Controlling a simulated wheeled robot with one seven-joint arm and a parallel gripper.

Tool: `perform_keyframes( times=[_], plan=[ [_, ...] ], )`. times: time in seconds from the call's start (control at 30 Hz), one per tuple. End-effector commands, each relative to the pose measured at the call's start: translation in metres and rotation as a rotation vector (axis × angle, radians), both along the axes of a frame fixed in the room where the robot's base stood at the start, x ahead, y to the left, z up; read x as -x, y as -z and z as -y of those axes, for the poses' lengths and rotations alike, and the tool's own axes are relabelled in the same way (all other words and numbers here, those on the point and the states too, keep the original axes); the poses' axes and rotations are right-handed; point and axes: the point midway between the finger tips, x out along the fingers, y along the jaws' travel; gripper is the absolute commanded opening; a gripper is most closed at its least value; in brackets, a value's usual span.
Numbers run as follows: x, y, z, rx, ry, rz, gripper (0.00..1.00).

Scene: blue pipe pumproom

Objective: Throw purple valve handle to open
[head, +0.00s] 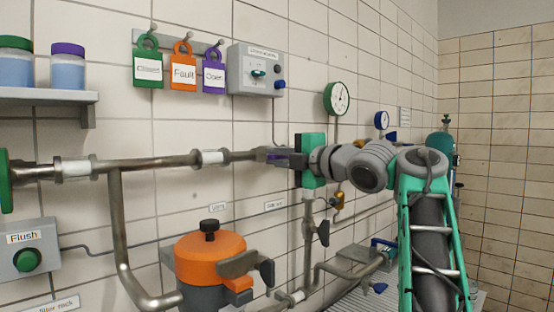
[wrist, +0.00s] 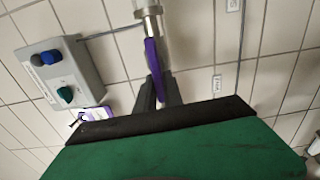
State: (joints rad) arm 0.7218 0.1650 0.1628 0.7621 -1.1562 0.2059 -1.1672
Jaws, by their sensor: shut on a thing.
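The purple valve handle (wrist: 153,62) is a flat lever on the metal pipe (wrist: 148,12) in the wrist view. Its outer end sits between the two dark fingers of my gripper (wrist: 158,92), which is shut on it. In the head view my gripper (head: 277,157) is at the right end of the horizontal pipe (head: 150,163). The handle lies roughly in line with the pipe.
A grey control box (head: 255,70) and hanging tags, green (head: 148,68), orange (head: 183,73) and purple (head: 213,76), are on the wall above. An orange-topped housing (head: 210,258) stands below. A shelf (head: 50,96) holds two jars. A green-rimmed gauge (head: 337,98) is near my wrist.

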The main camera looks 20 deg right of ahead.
Motion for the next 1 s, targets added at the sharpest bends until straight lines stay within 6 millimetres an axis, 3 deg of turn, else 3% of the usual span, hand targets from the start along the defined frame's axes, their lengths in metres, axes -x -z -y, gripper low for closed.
perform_keyframes(
  times=[0.3,0.33,0.57,0.87,1.0],
  plan=[
    [0.0,0.001,0.0,0.003,-0.001,-0.001,0.0],
    [0.0,0.001,0.0,0.003,-0.001,-0.001,0.14],
    [0.0,0.001,0.0,0.0,0.0,-0.001,0.33],
    [0.003,0.001,0.002,0.0,0.001,-0.001,0.33],
    [0.025,0.001,0.012,0.001,0.005,0.001,0.33]
  ],
)
